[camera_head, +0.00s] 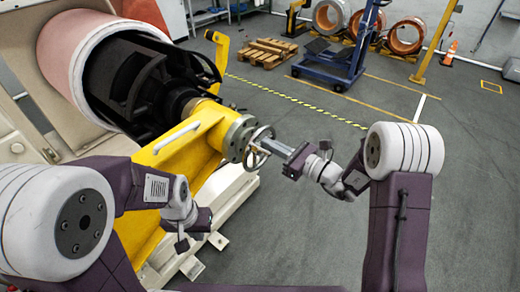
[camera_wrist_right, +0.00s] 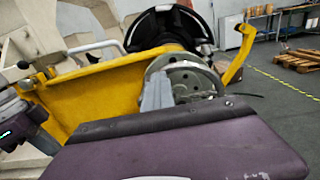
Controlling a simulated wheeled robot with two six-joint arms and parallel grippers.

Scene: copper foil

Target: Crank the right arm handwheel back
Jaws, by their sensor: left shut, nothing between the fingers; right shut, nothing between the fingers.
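The handwheel (camera_head: 257,157) is a small metal ring on the round flange at the end of the yellow arm (camera_head: 190,150). In the right wrist view the handwheel (camera_wrist_right: 207,80) is partly hidden behind my fingers. My right gripper (camera_head: 268,145) is shut and empty, with its grey fingertips at the wheel's rim; I cannot tell whether they touch it. Its fingers also show in the right wrist view (camera_wrist_right: 157,92). My left gripper (camera_head: 200,222) is shut and empty, low beside the yellow arm, apart from the handwheel.
A large copper-coloured roll (camera_head: 75,45) with a black core sits on the machine at upper left. A white handle (camera_head: 177,137) lies along the yellow arm. A blue lift frame (camera_head: 335,65), pallets (camera_head: 262,52) and coils stand behind. The floor right of the machine is clear.

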